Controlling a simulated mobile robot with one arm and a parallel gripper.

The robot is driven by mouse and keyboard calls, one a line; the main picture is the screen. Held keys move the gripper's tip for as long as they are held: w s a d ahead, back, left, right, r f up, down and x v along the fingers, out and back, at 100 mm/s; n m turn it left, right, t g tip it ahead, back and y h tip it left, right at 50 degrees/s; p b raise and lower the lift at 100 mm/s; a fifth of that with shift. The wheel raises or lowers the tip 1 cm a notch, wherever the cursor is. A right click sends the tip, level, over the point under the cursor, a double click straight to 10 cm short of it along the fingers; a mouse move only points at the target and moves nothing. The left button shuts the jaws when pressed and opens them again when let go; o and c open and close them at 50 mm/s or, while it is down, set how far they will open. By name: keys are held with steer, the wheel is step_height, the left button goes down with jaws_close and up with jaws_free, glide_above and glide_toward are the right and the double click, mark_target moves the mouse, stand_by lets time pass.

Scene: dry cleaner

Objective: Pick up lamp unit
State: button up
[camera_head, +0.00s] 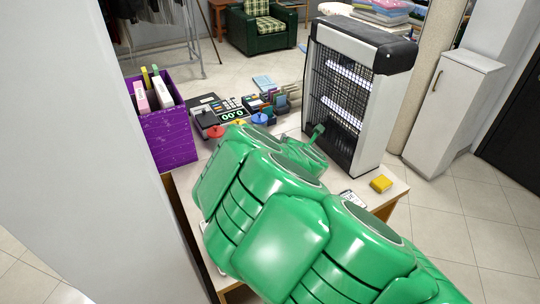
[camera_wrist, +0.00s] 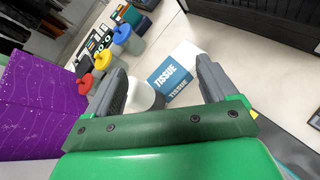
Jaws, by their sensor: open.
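The likely lamp unit is a tall black and pale grey housing (camera_head: 396,105) with a dark wire grille and glowing white tubes. It stands upright on the counter in the head view. A dark grilled body at the upper right of the wrist view appears to be the same unit (camera_wrist: 262,22). My gripper (camera_wrist: 160,68) is open, with nothing seen held between its fingers. The unit lies outside the right finger in the wrist view. In the head view my green arm covers much of the counter and hides most of the gripper.
A blue and white tissue box (camera_wrist: 169,78) and a white rounded object (camera_wrist: 145,97) show between the fingers. A purple bin (camera_head: 168,137), a card terminal (camera_head: 232,113) and colored-lid containers (camera_wrist: 121,35) stand to the left. A yellow block (camera_head: 381,183) lies near the counter edge.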

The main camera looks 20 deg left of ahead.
steer(key=shift+w+a+f+n+g+y, duration=0.15)
steer(key=shift+w+a+f+n+y, duration=0.3)
steer(key=shift+a+f+n, duration=0.95)
steer(key=shift+w+a+f+n+g+y, duration=0.1)
steer(key=shift+w+a+f+n+y, duration=0.35)
steer(key=shift+a+f+n, duration=0.95)
steer(key=shift+w+a+f+n+g+y, duration=0.2)
steer(key=shift+a+f+n+y, duration=0.5)
steer(key=shift+a, duration=1.3)
steer(key=shift+x, duration=0.85)
steer(key=shift+d, duration=0.1)
steer(key=c, duration=1.2)
